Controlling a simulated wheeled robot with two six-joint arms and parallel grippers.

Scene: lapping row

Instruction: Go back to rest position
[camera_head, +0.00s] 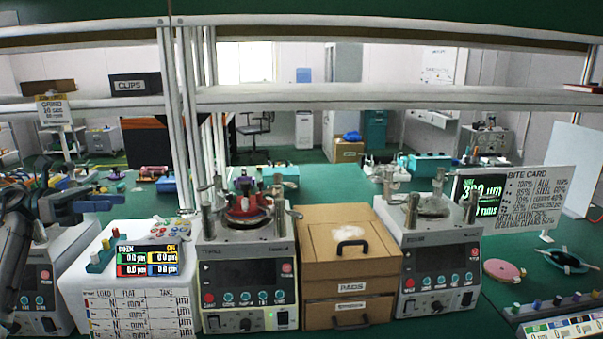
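My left gripper (108,197) shows at the left edge of the head view, with its dark arm rising from the lower left. Its two bluish fingers point right with a gap between them, and I see nothing held in the gap. It hangs in front of the leftmost lapping machine (40,285) and hides part of its top. My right gripper is not in view.
A white panel box (130,270), a lapping machine with a red fixture (248,280), a cardboard drawer box (350,262) and another lapping machine (440,270) line the green bench. A pink disc (503,270) lies at right. Shelf rails (390,98) cross above.

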